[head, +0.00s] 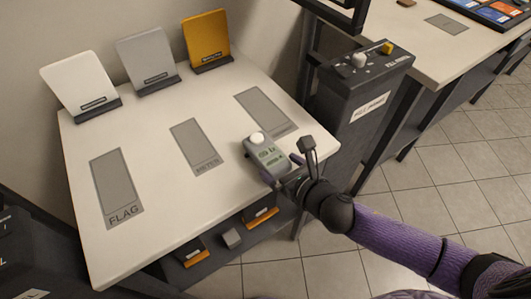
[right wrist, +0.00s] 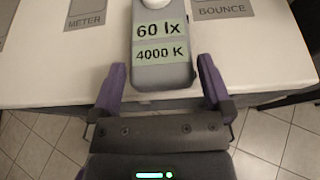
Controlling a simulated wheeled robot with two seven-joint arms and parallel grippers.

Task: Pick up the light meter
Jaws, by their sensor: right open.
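The light meter (head: 265,153) is a grey-green box with a white dome at its far end. It lies on the white table (head: 140,235) near the right front edge, just below a grey marked rectangle. In the right wrist view the light meter (right wrist: 163,70) shows labels "60 lx" and "4000 K". My right gripper (head: 284,171) is open at the meter's near end. In the right wrist view its purple fingers (right wrist: 161,82) appear on either side of that end, with gaps on both sides. My left gripper is not in view.
Grey rectangles marked FLAG (head: 116,187) and METER (head: 194,146) are empty. White (head: 80,82), grey (head: 147,58) and yellow (head: 206,37) panels stand at the back. A dark box with knobs (head: 362,90) stands right of the table. A shelf below holds several small items.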

